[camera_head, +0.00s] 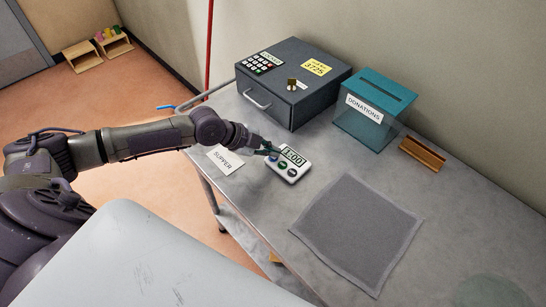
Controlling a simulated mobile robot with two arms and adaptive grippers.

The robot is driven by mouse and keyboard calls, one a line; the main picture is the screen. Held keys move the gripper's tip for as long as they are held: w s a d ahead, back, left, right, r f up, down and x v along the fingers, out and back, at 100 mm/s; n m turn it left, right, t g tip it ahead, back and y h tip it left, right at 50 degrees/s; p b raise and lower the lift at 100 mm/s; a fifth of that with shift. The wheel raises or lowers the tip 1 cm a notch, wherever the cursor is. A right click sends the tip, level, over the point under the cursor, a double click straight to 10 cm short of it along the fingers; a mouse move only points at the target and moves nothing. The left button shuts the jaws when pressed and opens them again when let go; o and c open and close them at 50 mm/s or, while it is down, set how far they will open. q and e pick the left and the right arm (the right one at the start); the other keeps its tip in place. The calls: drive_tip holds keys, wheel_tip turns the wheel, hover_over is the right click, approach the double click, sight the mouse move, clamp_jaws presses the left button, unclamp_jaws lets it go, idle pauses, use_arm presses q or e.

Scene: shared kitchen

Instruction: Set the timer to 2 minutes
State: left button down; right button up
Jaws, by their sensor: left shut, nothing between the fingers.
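The timer (288,164) is a small white unit lying on the grey counter (250,204), with a display on its far side and several round buttons below it. The display seems to read 1:00 or similar, but it is too small to be sure. My left gripper (272,151) is shut and empty at the timer's upper left edge, close over the display side. Its fingertips hide part of that corner. I cannot tell whether they touch the timer. My right gripper is not in view.
A dark lockbox (293,82) with a keypad and yellow note stands behind the timer. A teal donations box (372,107) and a wooden holder (422,154) stand right. A "SUPPER" card (225,159) lies left of the timer. A grey mat (357,232) lies in front.

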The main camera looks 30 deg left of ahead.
sight(271, 158)
use_arm(q)
drive_tip(key=shift+f, duration=0.4)
idle(0.6)
drive_tip(key=shift+r, duration=0.1)
drive_tip(key=shift+r+p, duration=0.4)
drive_tip(key=shift+r, duration=0.4)
wheel_tip(271, 158, up, 6)
drive_tip(key=p, duration=0.4)
drive_tip(key=shift+p, duration=0.35)
idle(0.4)
